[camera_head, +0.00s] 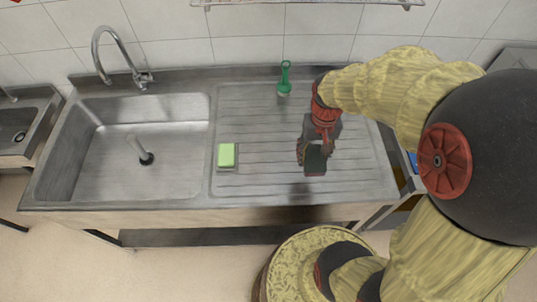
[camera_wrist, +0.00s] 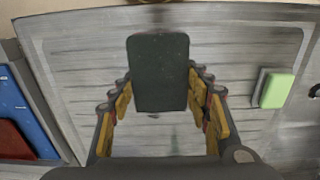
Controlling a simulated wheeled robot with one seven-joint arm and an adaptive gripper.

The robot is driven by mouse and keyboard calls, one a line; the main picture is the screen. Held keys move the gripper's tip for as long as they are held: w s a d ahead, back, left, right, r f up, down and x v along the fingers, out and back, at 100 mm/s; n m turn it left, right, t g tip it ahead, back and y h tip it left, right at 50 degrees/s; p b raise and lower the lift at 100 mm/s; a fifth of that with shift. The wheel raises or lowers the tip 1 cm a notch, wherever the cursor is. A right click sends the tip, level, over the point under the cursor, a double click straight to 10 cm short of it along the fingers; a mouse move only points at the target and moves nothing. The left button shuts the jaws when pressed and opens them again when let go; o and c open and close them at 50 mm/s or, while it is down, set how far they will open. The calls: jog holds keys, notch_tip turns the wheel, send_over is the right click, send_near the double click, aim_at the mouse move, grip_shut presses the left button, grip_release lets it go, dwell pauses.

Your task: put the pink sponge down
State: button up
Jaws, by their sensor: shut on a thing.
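My gripper (camera_head: 317,148) is above the ribbed drainboard (camera_head: 262,120), to the right of the sink basin. It is shut on a block with a dark green-black face, which I take to be the sponge (camera_head: 315,160); no pink shows on it. In the wrist view the sponge (camera_wrist: 158,72) sits between the yellow-padded fingers (camera_wrist: 160,95). A dark shadow lies on the drainboard's front part, and the sponge looks held clear of the surface.
A light green sponge (camera_head: 227,155) lies on the drainboard's left side and shows at right in the wrist view (camera_wrist: 277,90). The sink basin (camera_head: 110,160) is left. Blue (camera_wrist: 25,105) and red items lie beyond the drainboard's edge.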

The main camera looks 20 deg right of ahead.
jog(key=w+a+f+b, duration=0.1)
jog(key=w+a+f, duration=0.3)
jog(key=w+a, duration=0.15)
jog(key=b, duration=0.1)
send_over(272, 166)
jog(key=f, duration=0.4)
jog(key=shift+s+d+f, duration=0.35)
jog(key=shift+w+a+f+b, duration=0.15)
jog(key=shift+a+f+b, duration=0.15)
jog(key=shift+f, duration=0.1)
jog(key=shift+w+f+b, duration=0.1)
jog(key=shift+f+b, duration=0.4)
jog(key=shift+f, duration=1.1)
jog(key=shift+f, duration=0.1)
jog(key=o, duration=0.9)
